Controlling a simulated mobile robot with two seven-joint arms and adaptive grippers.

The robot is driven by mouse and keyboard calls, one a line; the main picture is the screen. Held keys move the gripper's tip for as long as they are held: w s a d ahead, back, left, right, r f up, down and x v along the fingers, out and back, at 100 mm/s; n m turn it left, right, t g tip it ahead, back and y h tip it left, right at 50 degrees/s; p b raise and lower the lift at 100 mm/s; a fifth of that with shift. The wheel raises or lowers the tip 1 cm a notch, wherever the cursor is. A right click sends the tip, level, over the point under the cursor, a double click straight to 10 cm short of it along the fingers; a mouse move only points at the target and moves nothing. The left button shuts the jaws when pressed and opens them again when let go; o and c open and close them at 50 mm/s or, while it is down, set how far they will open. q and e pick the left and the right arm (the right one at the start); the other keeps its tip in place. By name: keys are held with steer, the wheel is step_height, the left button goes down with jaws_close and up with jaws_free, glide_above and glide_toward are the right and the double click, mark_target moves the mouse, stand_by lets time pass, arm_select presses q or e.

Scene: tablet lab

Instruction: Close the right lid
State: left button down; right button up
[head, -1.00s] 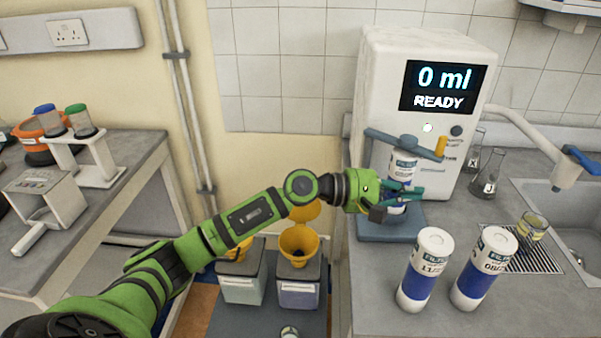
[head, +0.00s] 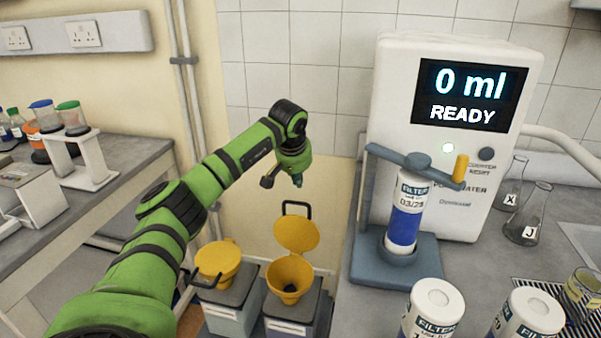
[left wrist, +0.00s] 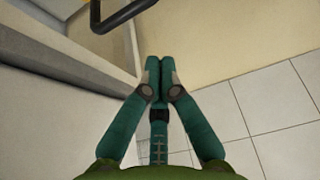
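The right lid (head: 297,235) is a yellow disc standing open, tilted up behind the right yellow funnel (head: 289,278). Its black loop handle (head: 297,205) sticks up at the top. The handle also shows at the top edge of the left wrist view (left wrist: 122,17). The left lid (head: 217,257) lies down over the left funnel. My left gripper (head: 297,182) points down above the right lid, apart from its handle. In the left wrist view its teal fingertips (left wrist: 160,63) are together with nothing seen between them. My right gripper is not in view.
The funnels sit on two containers (head: 230,306). At right, a water machine (head: 445,150) has a filter bottle (head: 406,215) on its blue stand (head: 372,263). Two more filter bottles (head: 434,308) stand in front. A bench with a rack (head: 80,160) is at left.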

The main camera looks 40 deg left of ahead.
arm_select(q)
steer(key=f, duration=0.1)
steer(key=s+f+p, duration=0.1)
steer(key=d+f, duration=0.1)
steer(key=shift+s+f+p, duration=0.15)
steer(key=shift+s+p, duration=0.1)
steer(key=shift+p, duration=0.1)
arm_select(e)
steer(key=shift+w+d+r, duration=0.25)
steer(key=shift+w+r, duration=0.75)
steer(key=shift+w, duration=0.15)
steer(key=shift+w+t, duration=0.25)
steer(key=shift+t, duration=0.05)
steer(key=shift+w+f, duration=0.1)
